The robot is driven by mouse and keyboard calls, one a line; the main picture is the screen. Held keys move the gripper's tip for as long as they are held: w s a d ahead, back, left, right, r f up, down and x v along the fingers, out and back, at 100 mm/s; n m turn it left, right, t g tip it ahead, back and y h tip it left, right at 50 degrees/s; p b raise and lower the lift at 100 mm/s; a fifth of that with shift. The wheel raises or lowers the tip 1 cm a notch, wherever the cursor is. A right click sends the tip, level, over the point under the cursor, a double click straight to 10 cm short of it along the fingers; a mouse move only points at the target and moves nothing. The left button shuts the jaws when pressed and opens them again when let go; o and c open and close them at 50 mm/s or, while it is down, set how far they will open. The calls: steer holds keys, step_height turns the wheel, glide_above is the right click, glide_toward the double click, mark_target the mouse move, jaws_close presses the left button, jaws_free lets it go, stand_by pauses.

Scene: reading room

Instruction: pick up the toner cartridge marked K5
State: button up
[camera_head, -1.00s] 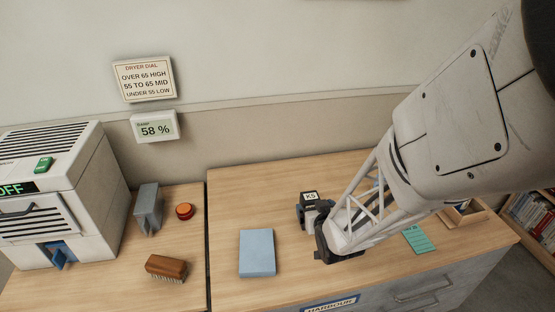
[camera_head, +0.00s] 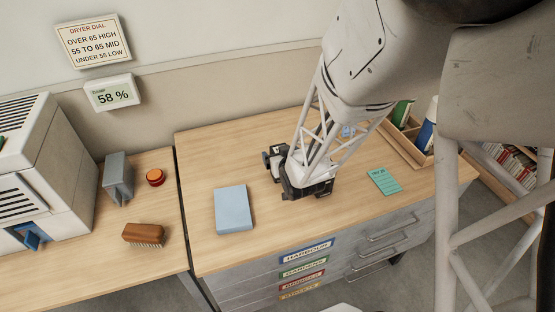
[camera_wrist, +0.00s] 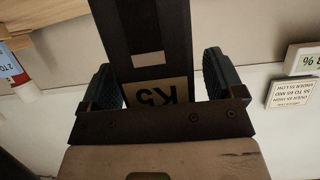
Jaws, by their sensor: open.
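The toner cartridge marked K5 (camera_wrist: 158,25) is a long dark block with a tan label, and it fills the middle of the wrist view. The label reads upside down there. My gripper (camera_wrist: 162,78) is open, with one ridged finger on each side of the cartridge. Narrow light gaps show between the fingers and the cartridge. In the head view my gripper (camera_head: 303,188) is low over the desk, and only part of the dark cartridge (camera_head: 273,157) shows at its left; the rest is hidden behind the gripper.
A blue block (camera_head: 233,209) lies to the left of the gripper. A teal card (camera_head: 384,181) lies to the right, before a wooden tray (camera_head: 402,146) with bottles. A brush (camera_head: 144,235), a grey holder (camera_head: 117,180) and a red button (camera_head: 155,177) are on the left desk.

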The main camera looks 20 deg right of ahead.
steer(key=shift+c, duration=0.4)
steer(key=c, duration=1.2)
steer(key=shift+r, duration=0.15)
steer(key=shift+r, duration=0.7)
step_height(320, 180, up, 2)
steer(key=shift+r, duration=0.1)
steer(key=s+a+r, duration=0.1)
steer(key=s, duration=1.5)
steer(key=shift+a, duration=0.3)
